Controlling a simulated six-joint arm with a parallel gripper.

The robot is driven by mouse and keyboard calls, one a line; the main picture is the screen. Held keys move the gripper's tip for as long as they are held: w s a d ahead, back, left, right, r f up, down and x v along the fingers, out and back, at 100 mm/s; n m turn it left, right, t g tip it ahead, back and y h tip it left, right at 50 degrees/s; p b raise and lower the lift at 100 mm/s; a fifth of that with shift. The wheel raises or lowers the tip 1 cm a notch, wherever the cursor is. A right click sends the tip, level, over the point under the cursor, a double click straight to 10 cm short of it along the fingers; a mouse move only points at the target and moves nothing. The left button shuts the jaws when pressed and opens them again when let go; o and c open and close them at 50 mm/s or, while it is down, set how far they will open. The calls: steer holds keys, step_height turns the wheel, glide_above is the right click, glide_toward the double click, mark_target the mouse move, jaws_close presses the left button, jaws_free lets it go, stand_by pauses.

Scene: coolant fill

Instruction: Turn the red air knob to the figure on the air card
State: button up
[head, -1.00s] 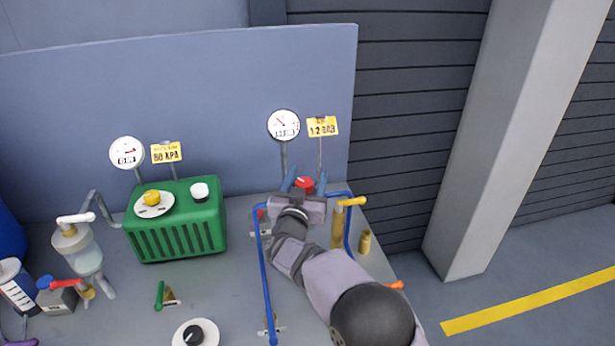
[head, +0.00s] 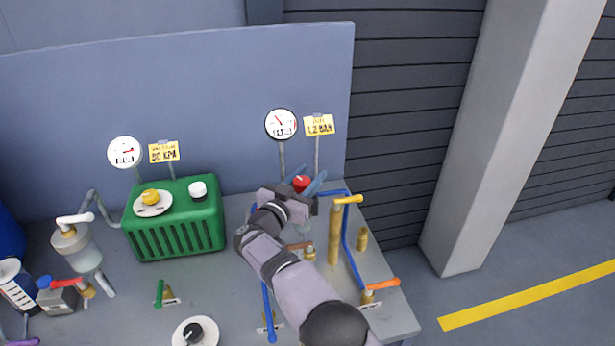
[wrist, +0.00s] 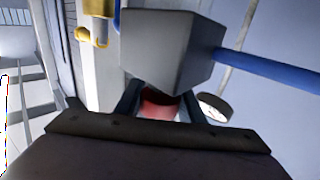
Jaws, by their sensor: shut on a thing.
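The red air knob (head: 301,183) is at the back right of the bench, with my gripper (head: 302,186) shut on it. In the wrist view the red knob (wrist: 158,104) shows between the fingers, partly hidden by a grey block (wrist: 172,48). The yellow air card (head: 319,125) stands on a post behind the knob and appears to read 1.2 BAR. The round air gauge (head: 281,125) is left of the card. Its red needle points to the upper left; its exact figure is too small to read.
A green box (head: 175,222) with a yellow knob (head: 151,197) and a white knob (head: 198,190) stands to the left. A blue pipe (head: 358,262), a brass post (head: 335,236) with a yellow handle, and an orange-handled valve (head: 383,284) stand right of my arm.

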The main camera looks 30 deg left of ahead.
mark_target(296, 189)
steer(key=shift+d+r+m+h+b, duration=0.2)
steer(key=shift+m+h+b, duration=0.35)
steer(key=shift+h, duration=0.45)
steer(key=o, duration=1)
steer(key=shift+o, duration=0.2)
steer(key=shift+f, duration=0.1)
steer(key=shift+s+a+f+b, duration=0.1)
steer(key=shift+s+b, duration=0.55)
steer(key=shift+s, duration=0.85)
steer(key=shift+s+a+b, duration=0.1)
steer(key=shift+s+b, duration=0.5)
steer(key=shift+s, duration=1.6)
